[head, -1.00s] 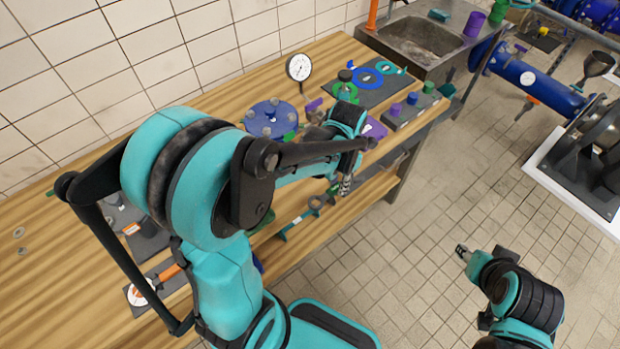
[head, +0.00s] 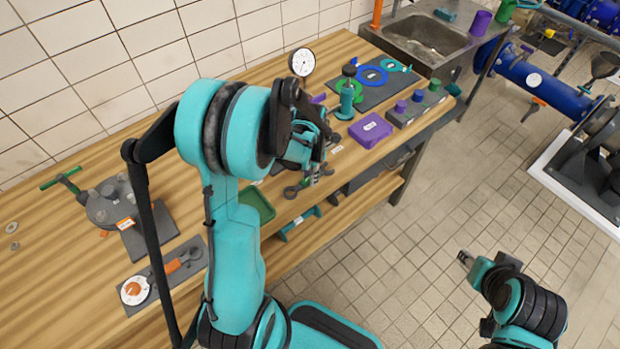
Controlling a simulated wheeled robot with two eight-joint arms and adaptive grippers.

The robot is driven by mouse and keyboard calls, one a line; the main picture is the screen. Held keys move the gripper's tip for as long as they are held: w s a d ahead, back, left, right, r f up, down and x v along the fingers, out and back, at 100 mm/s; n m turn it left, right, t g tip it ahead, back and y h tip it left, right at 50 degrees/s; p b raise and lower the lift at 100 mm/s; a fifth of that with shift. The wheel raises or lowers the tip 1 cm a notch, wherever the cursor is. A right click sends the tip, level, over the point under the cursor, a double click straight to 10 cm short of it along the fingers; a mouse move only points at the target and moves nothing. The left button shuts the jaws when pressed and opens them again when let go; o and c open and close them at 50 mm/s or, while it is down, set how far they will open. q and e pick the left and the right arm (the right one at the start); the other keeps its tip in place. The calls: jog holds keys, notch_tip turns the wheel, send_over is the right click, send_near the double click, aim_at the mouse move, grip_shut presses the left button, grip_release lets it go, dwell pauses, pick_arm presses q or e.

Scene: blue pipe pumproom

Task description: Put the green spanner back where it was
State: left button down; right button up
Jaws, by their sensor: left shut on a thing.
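My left gripper (head: 318,172) is over the front part of the wooden bench, right of the middle of the head view. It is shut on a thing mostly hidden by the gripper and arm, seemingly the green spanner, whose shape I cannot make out. Dark grey ring-ended pieces (head: 292,191) show just below the gripper, at the bench's front edge; I cannot tell whether they touch it. My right gripper (head: 465,258) is low at the right, over the tiled floor and away from the bench; its fingers are too small to read.
A dark green tray (head: 262,196) lies beside my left arm. A purple box (head: 370,130), a peg block (head: 420,107) and a dark mat (head: 384,92) with rings are to the right. A dial gauge (head: 302,63) stands behind. An orange-handled tool (head: 178,265) and grey flange (head: 112,203) are left.

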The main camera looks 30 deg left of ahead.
pick_arm(q)
jog(key=shift+f, duration=0.45)
jog(key=shift+f, duration=0.15)
jog(key=c, duration=1.4)
grip_release()
jog(key=shift+o, duration=0.2)
